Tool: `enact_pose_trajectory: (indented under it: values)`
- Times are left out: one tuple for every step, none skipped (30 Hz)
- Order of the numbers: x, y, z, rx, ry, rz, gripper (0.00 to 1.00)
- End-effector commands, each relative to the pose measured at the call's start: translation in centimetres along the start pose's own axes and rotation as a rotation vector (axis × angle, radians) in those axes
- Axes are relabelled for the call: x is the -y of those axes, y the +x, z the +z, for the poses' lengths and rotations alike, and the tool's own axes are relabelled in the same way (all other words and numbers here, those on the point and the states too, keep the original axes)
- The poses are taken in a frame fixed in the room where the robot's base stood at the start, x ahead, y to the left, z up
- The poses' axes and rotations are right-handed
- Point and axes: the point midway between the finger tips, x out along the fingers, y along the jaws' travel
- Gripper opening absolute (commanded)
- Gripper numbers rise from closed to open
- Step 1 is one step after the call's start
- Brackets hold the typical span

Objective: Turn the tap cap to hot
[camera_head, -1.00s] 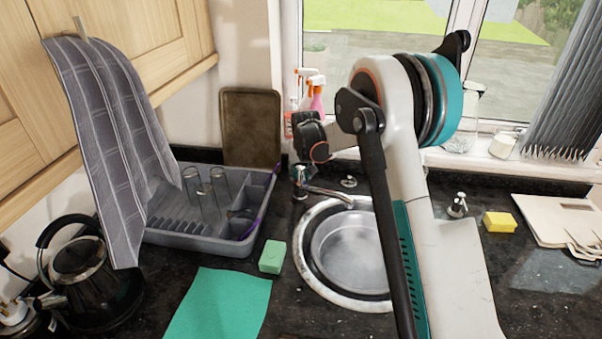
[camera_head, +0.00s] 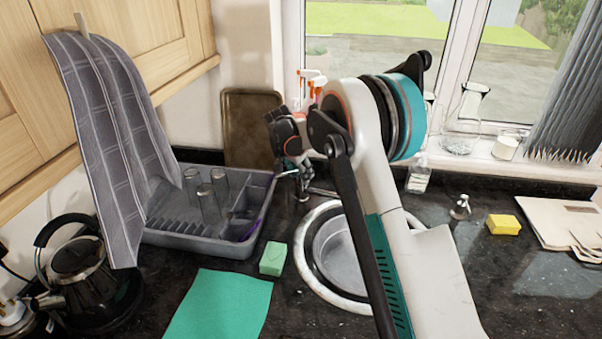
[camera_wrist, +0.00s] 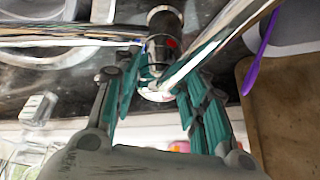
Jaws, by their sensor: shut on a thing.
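The chrome tap stands behind the round sink; its spout (camera_head: 325,192) reaches right toward the bowl in the head view. In the wrist view the tap's dark, shiny body (camera_wrist: 165,25) carries a red mark. The pale tap cap (camera_wrist: 155,94) sits between my teal fingers, with a chrome bar (camera_wrist: 215,45) running to the upper right. My gripper (camera_wrist: 162,76) is shut on the cap, fingers on both sides of it. In the head view my gripper (camera_head: 301,182) is small over the tap and hides most of the cap.
A grey dish rack (camera_head: 200,238) with upturned glasses stands left of the tap, a brown board (camera_head: 250,125) behind. A green sponge (camera_head: 273,258) lies left of the sink (camera_head: 306,255). Spray bottles (camera_head: 312,82) stand behind my wrist. A soap dispenser (camera_head: 460,207) stands right.

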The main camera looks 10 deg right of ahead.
Motion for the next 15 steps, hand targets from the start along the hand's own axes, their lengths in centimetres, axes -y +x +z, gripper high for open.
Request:
enact_pose_trajectory:
  values:
    - [0.11,0.0,0.08,0.001,0.017,0.007,0.0]
    - [0.12,0.0,0.08,0.0,0.027,0.011,0.0]
    - [0.12,0.0,0.08,0.0,0.039,0.015,0.0]
    - [0.12,0.0,0.08,0.0,0.048,0.019,0.0]
    - [0.12,0.0,0.08,0.0,0.054,0.022,0.0]
    - [0.11,-0.01,0.09,0.0,0.062,0.025,0.0]
    - [0.11,-0.01,0.1,0.0,0.067,0.027,0.0]
    - [0.11,-0.01,0.1,0.001,0.072,0.029,0.0]
    - [0.11,-0.01,0.1,0.001,0.077,0.031,0.0]
    - [0.11,-0.01,0.1,0.001,0.079,0.032,0.0]
    - [0.11,-0.01,0.1,0.001,0.081,0.032,0.0]
    - [0.11,-0.01,0.09,0.001,0.083,0.033,0.0]
    - [0.11,-0.01,0.09,0.0,0.084,0.033,0.0]
    - [0.11,-0.01,0.09,0.0,0.084,0.034,0.0]
    - [0.11,-0.01,0.09,0.0,0.085,0.034,0.0]
